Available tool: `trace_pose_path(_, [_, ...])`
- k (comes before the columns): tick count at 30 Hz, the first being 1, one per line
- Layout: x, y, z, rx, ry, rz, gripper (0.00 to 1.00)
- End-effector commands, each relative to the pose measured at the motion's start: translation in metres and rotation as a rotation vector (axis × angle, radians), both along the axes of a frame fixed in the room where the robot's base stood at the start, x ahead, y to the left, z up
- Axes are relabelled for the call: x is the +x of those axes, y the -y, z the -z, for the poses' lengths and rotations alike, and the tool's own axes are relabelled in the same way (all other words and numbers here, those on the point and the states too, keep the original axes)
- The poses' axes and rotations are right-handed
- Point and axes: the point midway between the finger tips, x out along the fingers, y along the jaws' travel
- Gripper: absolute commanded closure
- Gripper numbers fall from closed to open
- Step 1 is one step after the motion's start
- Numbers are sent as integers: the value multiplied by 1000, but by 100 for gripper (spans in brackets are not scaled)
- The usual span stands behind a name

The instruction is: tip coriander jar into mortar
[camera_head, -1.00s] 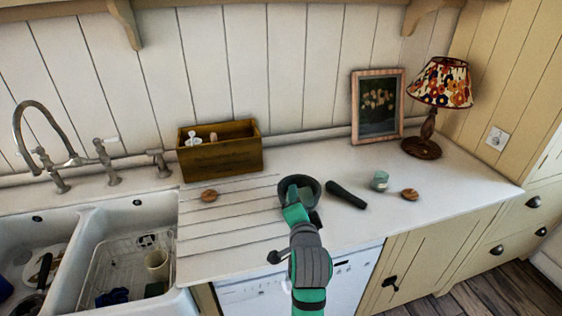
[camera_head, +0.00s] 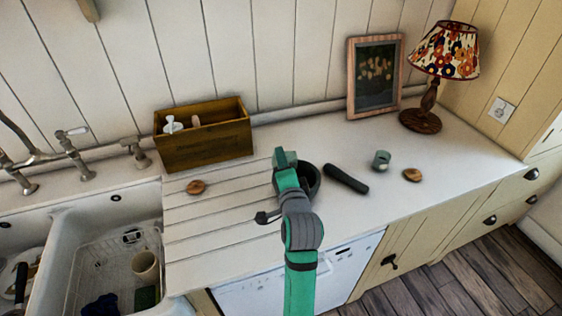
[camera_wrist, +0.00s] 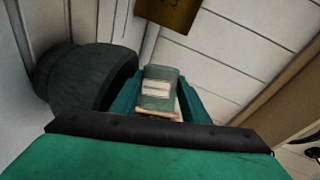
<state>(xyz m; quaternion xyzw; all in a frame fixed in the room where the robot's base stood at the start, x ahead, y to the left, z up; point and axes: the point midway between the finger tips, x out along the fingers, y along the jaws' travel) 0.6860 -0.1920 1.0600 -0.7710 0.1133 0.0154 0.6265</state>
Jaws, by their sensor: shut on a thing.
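My gripper (camera_wrist: 158,100) is shut on a small greenish glass jar (camera_wrist: 159,88) with a pale label; the label cannot be read. Some brown shows at the jar's near end. The dark stone mortar (camera_wrist: 85,78) is close at the left in the wrist view. In the head view my gripper (camera_head: 286,162) is at the left side of the mortar (camera_head: 312,180) and hides part of it. The held jar is not clearly seen there, and the mortar's inside is hidden. I cannot tell whether anything leaves the jar.
A dark pestle (camera_head: 346,179), another small jar (camera_head: 381,160) and a round wooden lid (camera_head: 412,175) lie right of the mortar. Another lid (camera_head: 196,187) lies left, before a wooden box (camera_head: 204,136). A picture frame (camera_head: 350,85) and lamp (camera_head: 430,90) stand behind. The sink (camera_head: 95,240) is left.

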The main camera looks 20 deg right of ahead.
Motion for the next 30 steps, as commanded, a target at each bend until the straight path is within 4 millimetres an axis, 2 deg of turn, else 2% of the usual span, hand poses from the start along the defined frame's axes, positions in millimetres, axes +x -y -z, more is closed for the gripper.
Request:
trace_pose_path(15, [-4,6,7,273,156,0,83])
trace_pose_path(22, [-5,8,4,380,219,-2,83])
trace_pose_path(26, [-4,8,0,336,198,-2,83])
trace_pose_path(30, [-5,7,-6,188,115,-3,83])
